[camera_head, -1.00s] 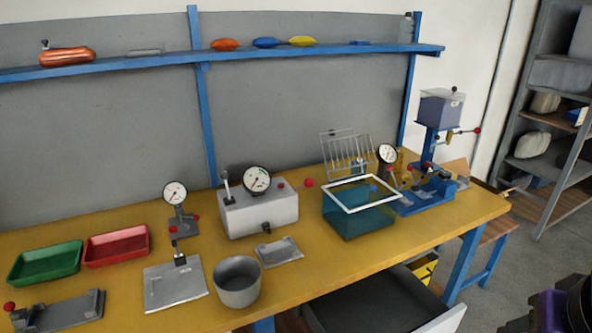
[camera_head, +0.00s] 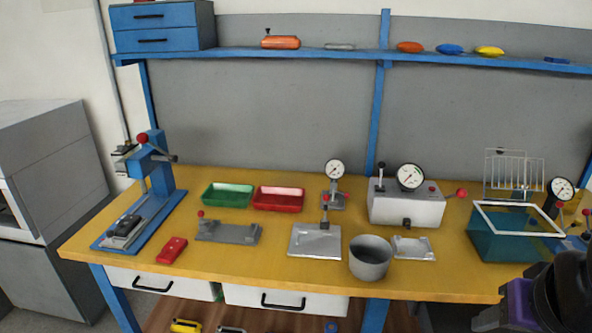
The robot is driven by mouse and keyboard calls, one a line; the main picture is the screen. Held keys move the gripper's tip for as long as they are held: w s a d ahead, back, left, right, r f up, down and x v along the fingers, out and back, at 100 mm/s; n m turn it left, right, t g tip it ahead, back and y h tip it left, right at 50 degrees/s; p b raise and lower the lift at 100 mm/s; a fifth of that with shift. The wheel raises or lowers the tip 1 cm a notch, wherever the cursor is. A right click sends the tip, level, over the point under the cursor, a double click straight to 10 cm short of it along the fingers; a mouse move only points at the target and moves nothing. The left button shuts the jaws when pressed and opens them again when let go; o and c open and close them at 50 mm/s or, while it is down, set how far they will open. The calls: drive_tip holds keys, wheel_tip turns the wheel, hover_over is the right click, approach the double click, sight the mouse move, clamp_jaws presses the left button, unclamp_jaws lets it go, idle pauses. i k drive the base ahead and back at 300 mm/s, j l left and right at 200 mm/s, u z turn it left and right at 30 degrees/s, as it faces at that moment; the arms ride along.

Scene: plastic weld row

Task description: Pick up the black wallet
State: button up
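I cannot clearly make out a black wallet. A small dark, flat object (camera_head: 127,225) lies on the base of the blue lever press (camera_head: 153,205) at the left end of the bench. It may be the wallet or a part of the press; I cannot tell which. A black and purple part of my arm shows in the lower right corner, far from that object. My gripper's fingers do not show.
The yellow bench (camera_head: 270,250) carries a red block-like item (camera_head: 172,250), a green tray (camera_head: 228,195), a red tray (camera_head: 278,198), a grey pot (camera_head: 370,258), gauges and a teal tank (camera_head: 500,245). A grey cabinet (camera_head: 50,190) stands left. A blue shelf (camera_head: 300,52) runs above.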

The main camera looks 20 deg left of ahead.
sight(130, 221)
drive_tip(key=u, duration=2.05)
drive_tip(key=i, duration=0.15)
drive_tip(key=j+u, duration=0.05)
